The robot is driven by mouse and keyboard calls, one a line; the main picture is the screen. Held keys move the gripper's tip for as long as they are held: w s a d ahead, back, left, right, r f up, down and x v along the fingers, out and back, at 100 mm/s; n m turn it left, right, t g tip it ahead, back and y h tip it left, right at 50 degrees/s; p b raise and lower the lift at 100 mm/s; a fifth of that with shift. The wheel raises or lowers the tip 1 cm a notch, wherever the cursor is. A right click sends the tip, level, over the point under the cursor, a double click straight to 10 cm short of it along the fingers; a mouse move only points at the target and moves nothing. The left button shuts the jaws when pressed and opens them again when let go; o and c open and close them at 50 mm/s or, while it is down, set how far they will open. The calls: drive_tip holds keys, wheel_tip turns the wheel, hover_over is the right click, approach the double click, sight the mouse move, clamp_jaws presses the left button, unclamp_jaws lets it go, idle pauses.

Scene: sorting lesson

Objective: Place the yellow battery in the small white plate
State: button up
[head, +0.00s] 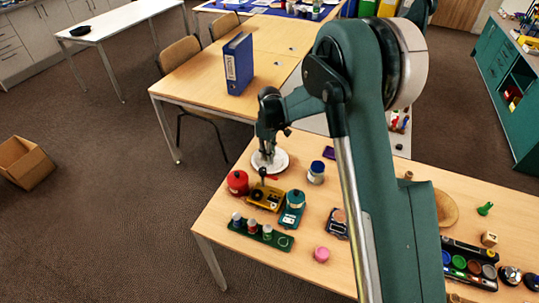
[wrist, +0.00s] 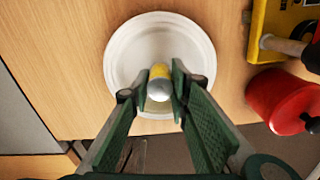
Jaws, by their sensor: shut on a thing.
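The yellow battery (wrist: 160,71), with a silvery end, is between the fingertips of my gripper (wrist: 158,90) in the wrist view. My gripper is shut on it. In the wrist view the battery lies in front of the middle of the small white plate (wrist: 120,45); I cannot tell its height above the plate. In the head view the plate (head: 283,162) is on the near table, and my gripper (head: 268,154) is over it. The battery cannot be made out in the head view.
A red pot (head: 237,183) and a yellow device (head: 266,198) stand close to the plate; the red pot also shows in the wrist view (wrist: 275,95). A teal device (head: 292,209), a white jar with a blue lid (head: 316,172) and a green rack (head: 262,235) are nearby.

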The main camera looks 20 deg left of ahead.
drive_tip(key=o, duration=0.9)
drive_tip(key=shift+r, duration=0.1)
wheel_tip(320, 180, up, 12)
drive_tip(key=shift+r+p, duration=0.1)
drive_tip(key=shift+p, duration=1.15)
